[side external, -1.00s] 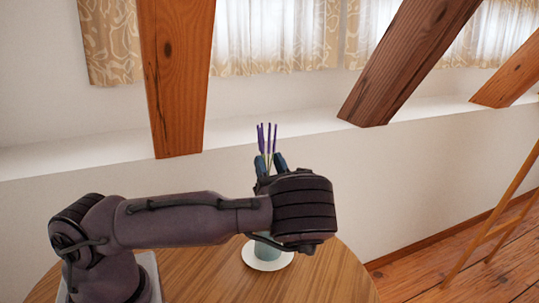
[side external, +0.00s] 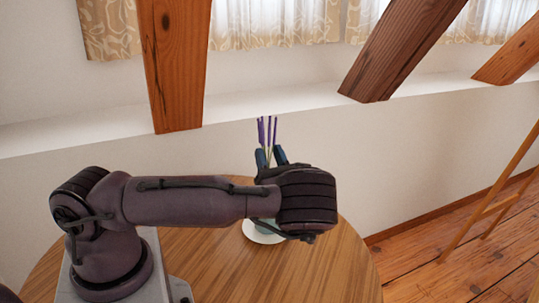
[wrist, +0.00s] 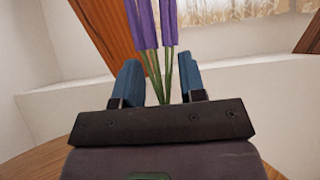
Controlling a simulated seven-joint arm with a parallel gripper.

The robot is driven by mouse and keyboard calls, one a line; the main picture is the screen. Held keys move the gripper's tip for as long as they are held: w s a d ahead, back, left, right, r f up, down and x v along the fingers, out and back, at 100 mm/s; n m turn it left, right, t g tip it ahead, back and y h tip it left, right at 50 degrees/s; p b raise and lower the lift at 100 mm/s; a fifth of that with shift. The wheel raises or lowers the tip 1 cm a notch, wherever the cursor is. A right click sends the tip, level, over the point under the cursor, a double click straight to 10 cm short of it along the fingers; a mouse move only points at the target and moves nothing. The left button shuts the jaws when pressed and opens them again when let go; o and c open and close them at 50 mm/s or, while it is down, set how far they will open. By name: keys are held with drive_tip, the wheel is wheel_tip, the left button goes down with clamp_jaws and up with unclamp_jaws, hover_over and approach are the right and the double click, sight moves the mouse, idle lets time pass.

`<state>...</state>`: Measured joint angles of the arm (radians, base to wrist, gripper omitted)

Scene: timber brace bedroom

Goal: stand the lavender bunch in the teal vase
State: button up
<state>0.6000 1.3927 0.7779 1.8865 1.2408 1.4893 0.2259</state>
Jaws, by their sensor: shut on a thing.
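The lavender bunch (side external: 267,132) has purple heads on green stems and stands roughly upright between the blue fingers of my gripper (side external: 271,155). In the wrist view the stems of the lavender (wrist: 155,24) pass between the two fingers of my gripper (wrist: 161,80), which is shut on them. The lower stem ends are hidden. The teal vase (side external: 264,229) is mostly hidden behind my wrist, with only a small part showing low down. My gripper is above the vase; I cannot tell whether the stems are inside its mouth.
A white saucer (side external: 258,237) lies under the vase on the round wooden table (side external: 215,262). The table's front middle is clear. Timber beams (side external: 178,70) slope down to a white ledge behind. A wooden easel-like frame (side external: 490,205) stands on the floor at right.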

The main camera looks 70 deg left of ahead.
drive_tip(key=o, duration=1.1)
drive_tip(key=shift+c, duration=0.2)
drive_tip(key=v, duration=1.3)
drive_tip(key=shift+a, duration=0.1)
